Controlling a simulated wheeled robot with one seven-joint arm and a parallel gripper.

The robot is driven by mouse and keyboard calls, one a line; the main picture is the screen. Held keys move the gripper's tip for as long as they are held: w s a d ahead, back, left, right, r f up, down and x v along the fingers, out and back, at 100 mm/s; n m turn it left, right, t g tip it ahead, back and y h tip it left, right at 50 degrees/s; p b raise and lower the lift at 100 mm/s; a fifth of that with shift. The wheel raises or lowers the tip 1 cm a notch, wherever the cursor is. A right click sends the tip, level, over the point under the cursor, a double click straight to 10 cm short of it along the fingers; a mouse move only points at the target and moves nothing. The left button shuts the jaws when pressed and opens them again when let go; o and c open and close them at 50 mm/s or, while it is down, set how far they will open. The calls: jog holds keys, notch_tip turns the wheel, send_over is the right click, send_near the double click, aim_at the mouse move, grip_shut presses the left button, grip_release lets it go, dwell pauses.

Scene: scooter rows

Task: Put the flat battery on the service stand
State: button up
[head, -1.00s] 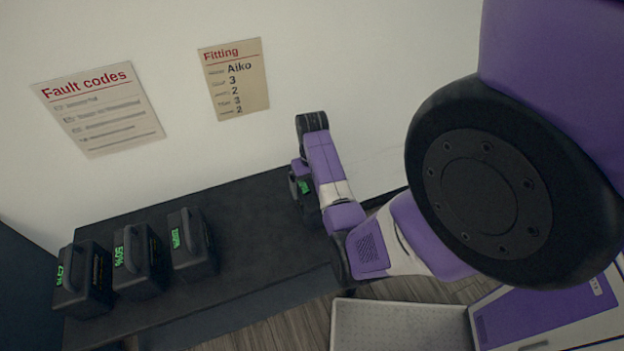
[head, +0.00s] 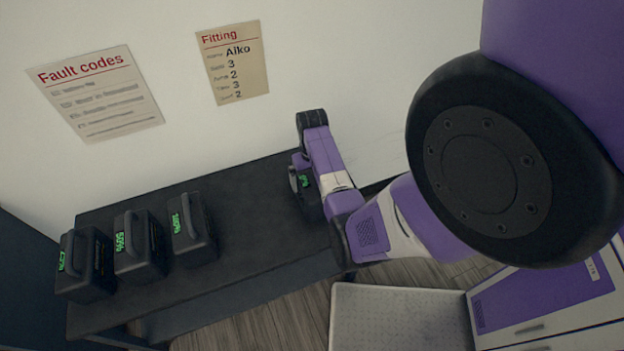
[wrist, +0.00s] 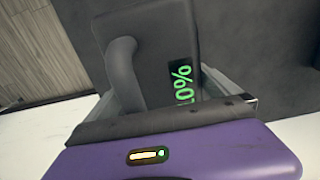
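My gripper (head: 304,188) is near the right end of the dark bench, by the wall. It is around a dark battery (head: 305,203) with a green display. In the wrist view the same battery (wrist: 165,45) is between the two fingers, with its curved handle toward the left. Its display ends in "0%"; the rest of the number is cut off by my gripper. The fingers seem to close on its sides. I cannot tell whether its base touches the bench. I cannot make out a service stand.
Three dark batteries stand in a row at the left of the bench (head: 250,215): a left one (head: 85,270), a middle one (head: 143,252) reading 50%, and a right one (head: 195,235). The bench between them and my gripper is clear. Two posters hang on the wall.

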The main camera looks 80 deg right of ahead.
aim_at(312, 176)
notch_tip(312, 176, up, 12)
jog(key=shift+r, duration=0.15)
dwell(0.6)
jog(key=shift+d, duration=0.15)
dwell(0.3)
